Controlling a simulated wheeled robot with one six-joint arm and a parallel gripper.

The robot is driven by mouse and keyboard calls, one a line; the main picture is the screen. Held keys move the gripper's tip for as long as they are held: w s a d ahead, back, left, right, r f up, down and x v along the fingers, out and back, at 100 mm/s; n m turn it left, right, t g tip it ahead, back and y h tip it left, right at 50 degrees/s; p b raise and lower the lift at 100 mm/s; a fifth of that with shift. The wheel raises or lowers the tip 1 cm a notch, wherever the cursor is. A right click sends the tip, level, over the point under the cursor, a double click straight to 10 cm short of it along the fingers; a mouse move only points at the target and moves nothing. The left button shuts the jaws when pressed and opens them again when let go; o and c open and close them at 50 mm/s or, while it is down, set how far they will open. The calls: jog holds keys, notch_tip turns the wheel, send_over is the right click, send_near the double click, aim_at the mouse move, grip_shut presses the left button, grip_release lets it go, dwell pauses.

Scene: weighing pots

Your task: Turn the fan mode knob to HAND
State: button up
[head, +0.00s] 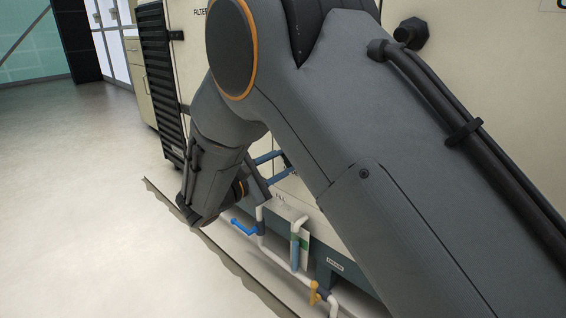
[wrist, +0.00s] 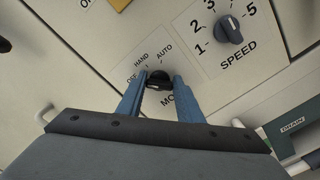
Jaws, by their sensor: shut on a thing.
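The fan mode knob (wrist: 158,78) is small and black, on a pale cabinet panel in the wrist view. OFF, HAND and AUTO are printed in an arc around its left and upper sides. The lettering below it is partly covered. I cannot tell clearly which mark its pointer faces. My gripper (wrist: 160,82) has its two blue fingers on either side of the knob, shut on it. In the head view the blue fingers of my gripper (head: 284,164) reach the panel, and my arm hides the knob.
A dark SPEED knob (wrist: 232,29) with a numbered dial sits to the upper right in the wrist view. Below the panel in the head view are white pipes with a blue valve handle (head: 243,227) and a yellow valve (head: 315,292). The floor at left is clear.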

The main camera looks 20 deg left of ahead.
jog(key=shift+s+f+m+p, duration=0.15)
jog(key=shift+m+p, duration=0.15)
jog(key=shift+m, duration=1.7)
jog(key=shift+w+f+m+p, duration=0.1)
jog(key=shift+m+p, duration=0.15)
jog(key=shift+m, duration=1.75)
jog(key=o, duration=1.1)
jog(key=shift+p+v, duration=1.6)
jog(key=shift+v, duration=2.35)
jog(key=shift+d, duration=0.1)
